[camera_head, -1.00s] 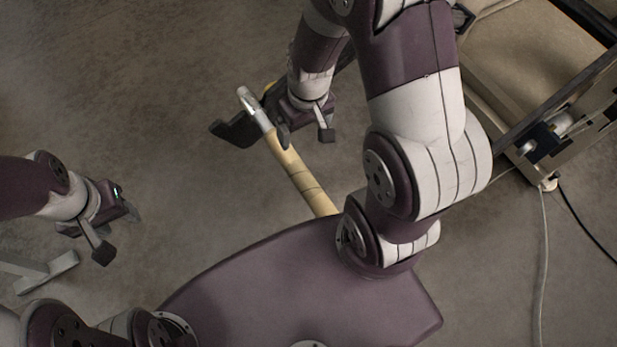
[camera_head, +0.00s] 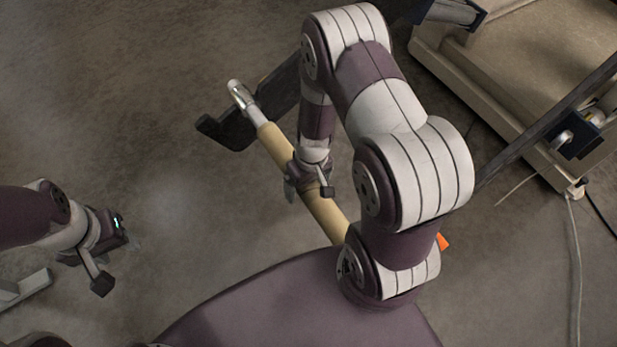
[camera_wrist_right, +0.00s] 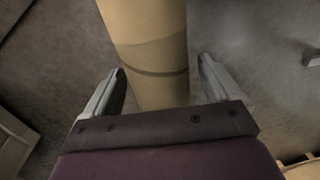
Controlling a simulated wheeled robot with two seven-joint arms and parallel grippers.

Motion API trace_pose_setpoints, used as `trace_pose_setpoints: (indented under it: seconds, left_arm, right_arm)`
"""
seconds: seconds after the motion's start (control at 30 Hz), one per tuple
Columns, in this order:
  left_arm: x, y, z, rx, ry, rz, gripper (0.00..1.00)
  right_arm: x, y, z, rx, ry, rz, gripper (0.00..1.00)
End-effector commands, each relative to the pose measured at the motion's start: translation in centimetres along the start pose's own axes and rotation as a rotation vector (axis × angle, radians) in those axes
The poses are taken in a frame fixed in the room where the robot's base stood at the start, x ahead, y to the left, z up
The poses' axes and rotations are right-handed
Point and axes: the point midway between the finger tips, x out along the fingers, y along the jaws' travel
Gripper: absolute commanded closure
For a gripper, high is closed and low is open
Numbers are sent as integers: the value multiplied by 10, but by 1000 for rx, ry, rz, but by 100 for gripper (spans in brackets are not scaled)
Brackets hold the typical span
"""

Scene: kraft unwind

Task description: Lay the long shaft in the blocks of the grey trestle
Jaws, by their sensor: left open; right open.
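The long shaft (camera_head: 243,98) shows a bright metal end at the upper left of a tan, kraft-coloured core (camera_head: 272,143). It slants down to the right until my body and right arm hide it. Its far end passes over a dark bracket (camera_head: 232,132); I cannot tell whether they touch. My right gripper (camera_head: 309,190) is open over the core. In the right wrist view, the core (camera_wrist_right: 150,50) lies between the two spread fingers (camera_wrist_right: 162,78), with gaps beside it. My left gripper (camera_head: 118,264) is open and empty, far left of the shaft. I cannot identify the grey trestle for certain.
A grey flat piece (camera_head: 22,290) lies at the lower left edge. A beige machine (camera_head: 520,75) with a dark rail stands at the upper right, with a cable (camera_head: 572,250) on the floor below it. Bare floor lies between my left gripper and the shaft.

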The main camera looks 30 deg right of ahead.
Motion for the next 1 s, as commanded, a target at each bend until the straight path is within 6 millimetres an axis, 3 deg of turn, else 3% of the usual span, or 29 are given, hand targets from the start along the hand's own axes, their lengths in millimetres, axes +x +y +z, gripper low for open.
trace_pose_setpoints:
  seconds: [0.3,0.57,0.63,0.67,0.8,1.0]
  left_arm:
    - [1,0,0,0,0,0,52]
    - [1,0,0,0,0,0,52]
    - [1,0,0,0,0,0,52]
    - [1,0,0,0,0,0,52]
    - [1,0,0,0,0,0,52]
    - [-2,0,0,0,0,0,52]
  right_arm:
    - [3,0,0,0,-1,0,13]
    - [3,0,0,0,-1,0,98]
    - [3,0,0,0,-1,0,100]
    - [3,0,0,0,-1,0,44]
    - [3,0,0,0,0,0,88]
    - [-1,0,-1,-1,3,1,89]
